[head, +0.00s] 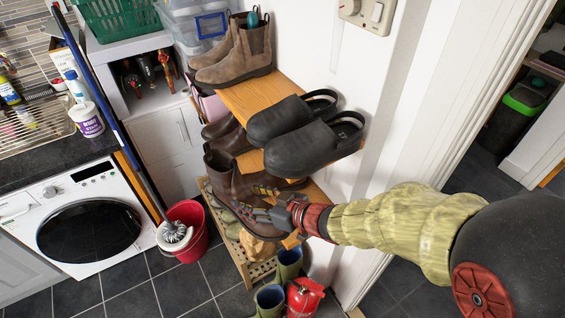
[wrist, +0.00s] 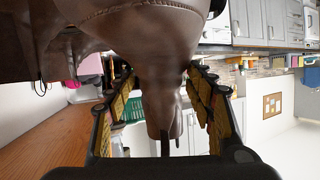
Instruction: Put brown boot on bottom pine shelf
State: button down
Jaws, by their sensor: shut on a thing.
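A brown boot (head: 228,183) stands roughly upright at the front of the shelves in the head view. My gripper (head: 265,208) reaches it from the right and is shut on its lower part. In the wrist view the boot (wrist: 165,45) fills the space between the two fingers (wrist: 165,100). The lower pine shelf (head: 316,194) shows partly behind the gripper, and a wooden board (wrist: 45,145) shows in the wrist view. Whether the boot's sole touches the shelf is hidden. Another brown boot (head: 226,134) sits behind.
Black clogs (head: 300,130) and tan boots (head: 243,52) occupy the pine shelves above. A slatted rack (head: 258,270) stands below, with green wellies (head: 270,299) and a red extinguisher (head: 304,298) in front. A red mop bucket (head: 188,232) stands left. A door frame is right.

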jog(key=w+d+f+b, duration=0.1)
jog(key=w+d+b, duration=0.1)
jog(key=w+d, duration=0.7)
jog(key=d, duration=0.4)
jog(key=shift+d+f, duration=0.2)
jog(key=shift+f, duration=0.05)
jog(key=c, duration=0.8)
grip_release()
jog(key=shift+w, duration=0.1)
jog(key=shift+o, duration=0.3)
jog(key=p+v, duration=0.3)
jog(key=v, duration=0.9)
jog(key=shift+r, duration=0.1)
